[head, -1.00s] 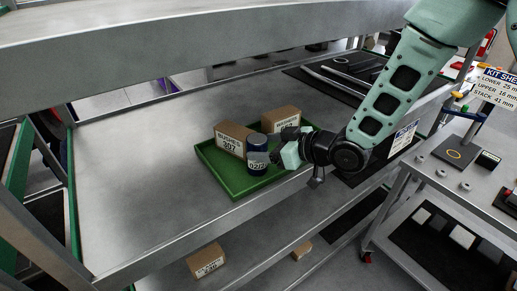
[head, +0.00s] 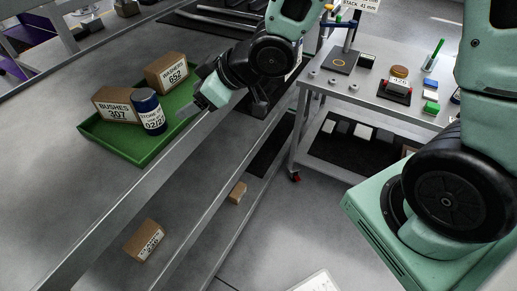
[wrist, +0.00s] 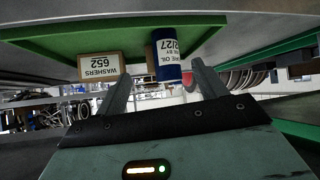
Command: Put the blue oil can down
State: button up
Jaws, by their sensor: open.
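The blue oil can (head: 149,110) stands upright in the green tray (head: 140,151), in front of a brown box marked BUSHES 307 (head: 112,103). A second brown box, marked WASHERS 652 (head: 167,70), sits behind it in the tray. My gripper (head: 203,102) is open and empty, to the right of the can over the tray's right edge, with a gap between. In the wrist view, which is upside down, the can (wrist: 167,58) shows beyond the open fingers (wrist: 157,85), apart from them.
The tray rests on a grey metal shelf (head: 60,188) with bare room left of it. Small brown boxes (head: 145,240) lie on the level below. A workbench (head: 345,90) with small parts stands right, across a gap.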

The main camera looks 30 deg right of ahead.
jog(key=s+d+r+m+g+h, duration=0.1)
jog(key=s+d+g+h, duration=0.1)
jog(key=s, duration=0.9)
jog(key=s+d+r+m+g+h, duration=0.1)
jog(key=s+g+h, duration=0.3)
jog(key=s, duration=0.7)
jog(key=shift+s+d+g+h, duration=0.3)
jog(key=shift+d+g+h, duration=0.1)
jog(key=shift+d+g, duration=0.1)
